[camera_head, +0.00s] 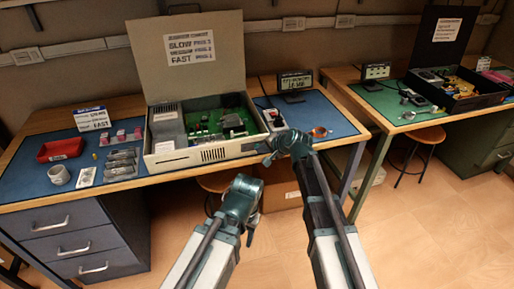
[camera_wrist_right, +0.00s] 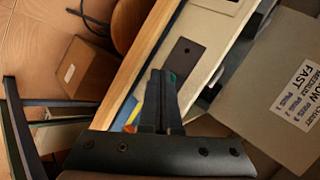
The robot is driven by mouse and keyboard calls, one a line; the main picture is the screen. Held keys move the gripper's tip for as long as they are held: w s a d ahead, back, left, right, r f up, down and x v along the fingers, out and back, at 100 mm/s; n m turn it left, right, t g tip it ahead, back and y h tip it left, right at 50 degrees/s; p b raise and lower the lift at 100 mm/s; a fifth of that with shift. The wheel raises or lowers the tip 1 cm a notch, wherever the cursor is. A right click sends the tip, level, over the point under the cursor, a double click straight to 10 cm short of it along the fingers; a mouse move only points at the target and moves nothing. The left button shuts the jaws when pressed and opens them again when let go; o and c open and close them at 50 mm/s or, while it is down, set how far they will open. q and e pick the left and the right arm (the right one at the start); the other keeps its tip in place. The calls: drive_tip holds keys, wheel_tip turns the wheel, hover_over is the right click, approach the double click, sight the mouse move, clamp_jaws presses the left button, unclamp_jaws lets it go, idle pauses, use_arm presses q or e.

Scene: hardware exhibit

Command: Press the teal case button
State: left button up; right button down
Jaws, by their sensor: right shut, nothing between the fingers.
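The open beige computer case (camera_head: 205,155) stands on the blue mat of the left workbench, its lid raised with a speed sign on it. My right gripper (camera_head: 264,149) is at the right end of the case front. In the right wrist view its fingers (camera_wrist_right: 161,74) are shut and empty, pointing at the cream case front (camera_wrist_right: 205,42). A small teal spot (camera_wrist_right: 173,77), likely the teal button, shows right beside the fingertips, partly hidden by them. I cannot tell whether they touch. My left arm's end (camera_head: 242,200) is low in front of the bench; its fingers are not clear.
A red tray (camera_head: 60,149), a white cup (camera_head: 59,175) and small parts lie left of the case. A small display (camera_head: 295,82) stands behind right. A stool and a cardboard box (camera_wrist_right: 88,68) are under the bench. A second bench (camera_head: 400,105) stands at right.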

idle(0.4)
drive_tip(key=shift+s+d, duration=0.25)
drive_tip(key=shift+s, duration=0.5)
drive_tip(key=s, duration=0.1)
drive_tip(key=s+d, duration=0.1)
drive_tip(key=s, duration=0.2)
drive_tip(key=shift+s+d, duration=0.3)
drive_tip(key=shift+s, duration=0.1)
idle(0.5)
drive_tip(key=s+d+r+n+g+h+p, duration=0.1)
drive_tip(key=s+n+g+h+p, duration=0.3)
drive_tip(key=s, duration=0.8)
drive_tip(key=s+d+r+n+g+h+p, duration=0.1)
drive_tip(key=s+d+n+g+h+p, duration=0.2)
drive_tip(key=s, duration=1)
drive_tip(key=n+p, duration=0.3)
drive_tip(key=n, duration=0.1)
drive_tip(key=shift+d+r+g+h, duration=0.3)
drive_tip(key=shift+d+g+h, duration=0.05)
drive_tip(key=shift+g+h, duration=0.05)
